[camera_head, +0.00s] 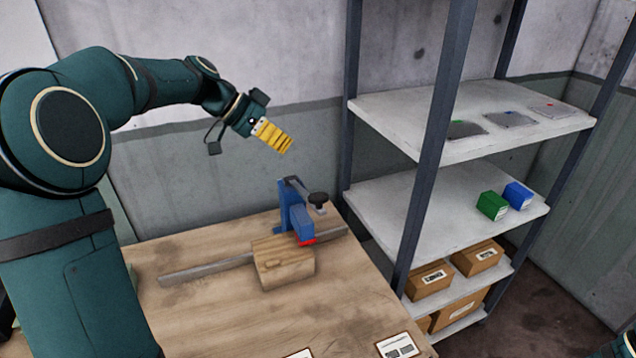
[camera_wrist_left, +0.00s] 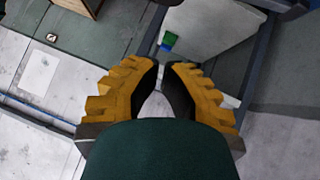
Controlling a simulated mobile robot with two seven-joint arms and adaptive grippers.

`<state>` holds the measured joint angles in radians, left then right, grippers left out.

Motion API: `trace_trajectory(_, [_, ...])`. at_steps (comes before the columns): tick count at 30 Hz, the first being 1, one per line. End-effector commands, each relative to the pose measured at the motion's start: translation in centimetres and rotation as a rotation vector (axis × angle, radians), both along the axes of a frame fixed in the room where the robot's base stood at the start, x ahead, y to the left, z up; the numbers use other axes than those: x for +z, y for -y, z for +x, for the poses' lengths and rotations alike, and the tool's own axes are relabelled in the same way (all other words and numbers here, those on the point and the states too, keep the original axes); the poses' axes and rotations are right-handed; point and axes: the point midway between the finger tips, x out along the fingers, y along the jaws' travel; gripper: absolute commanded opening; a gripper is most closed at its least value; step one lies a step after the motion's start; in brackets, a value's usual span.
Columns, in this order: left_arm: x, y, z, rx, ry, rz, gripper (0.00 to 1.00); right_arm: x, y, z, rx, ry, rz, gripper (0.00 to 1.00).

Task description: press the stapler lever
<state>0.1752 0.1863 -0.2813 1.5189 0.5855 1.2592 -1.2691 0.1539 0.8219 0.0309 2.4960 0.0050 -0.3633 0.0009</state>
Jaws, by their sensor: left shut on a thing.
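The blue stapler (camera_head: 290,212) stands on the wooden workbench in the head view, with a red part (camera_head: 307,241) at its lower front. Its lever is a grey arm ending in a dark round knob (camera_head: 318,198), at the upper right of the blue body. My left gripper (camera_head: 287,147) is in the air above and slightly left of the stapler, apart from it. Its yellow ribbed fingers are shut, and no object shows between them. In the left wrist view the fingers (camera_wrist_left: 164,68) nearly meet at their tips.
A wooden block (camera_head: 285,272) and a grey metal rail (camera_head: 205,271) are at the stapler's foot on the workbench (camera_head: 200,320). A shelf rack (camera_head: 430,165) stands close on the right, with green (camera_head: 491,206) and blue (camera_head: 517,196) boxes. The bench's front left is clear.

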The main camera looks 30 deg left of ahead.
Motion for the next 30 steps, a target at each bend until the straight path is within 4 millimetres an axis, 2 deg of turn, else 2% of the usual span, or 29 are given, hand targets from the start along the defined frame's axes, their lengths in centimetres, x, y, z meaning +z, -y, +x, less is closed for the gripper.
trace_trajectory(5, [-0.2,0.1,0.1,0.0,-0.001,0.0,0.0,0.0,0.0,0.0,0.0,0.0,0.0,0.0])
trace_trajectory(11, [-1.5,1.3,0.8,-0.001,-0.004,-0.001,0.0,0.1,0.0,0.0,0.0,0.0,0.0,0.0])
trace_trajectory(24, [-7.2,6.5,4.0,-0.001,-0.006,0.0,0.0,0.8,0.0,0.0,0.0,0.0,0.001,0.0])
trace_trajectory(30, [-9.8,6.8,3.4,0.001,-0.005,0.0,0.0,0.9,0.0,0.0,0.0,0.0,0.002,0.0])
